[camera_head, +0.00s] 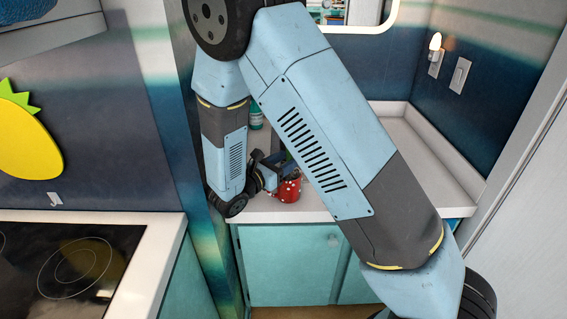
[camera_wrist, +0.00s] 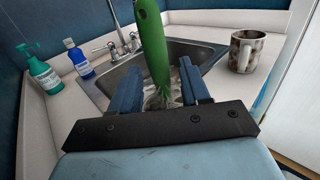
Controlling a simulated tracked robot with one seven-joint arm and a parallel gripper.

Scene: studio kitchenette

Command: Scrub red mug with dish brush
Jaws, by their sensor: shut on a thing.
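The dish brush (camera_wrist: 153,45) has a green handle standing up between the two blue fingers of my gripper (camera_wrist: 160,90) in the wrist view. My gripper is shut on the brush, near the bristle end, which points down and is partly hidden. In the head view my gripper (camera_head: 283,172) is low over the counter, partly behind my arm. The red mug (camera_head: 289,191) with white dots is just below and beside it, near the counter's front edge. I cannot tell if brush and mug touch. The red mug does not show in the wrist view.
In the wrist view a metal sink (camera_wrist: 205,52) with a tap (camera_wrist: 118,42) lies beyond my gripper. A green spray bottle (camera_wrist: 42,76) and a blue bottle (camera_wrist: 78,60) stand left. A brown-and-white mug (camera_wrist: 244,52) stands right. A stovetop (camera_head: 75,265) is left in the head view.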

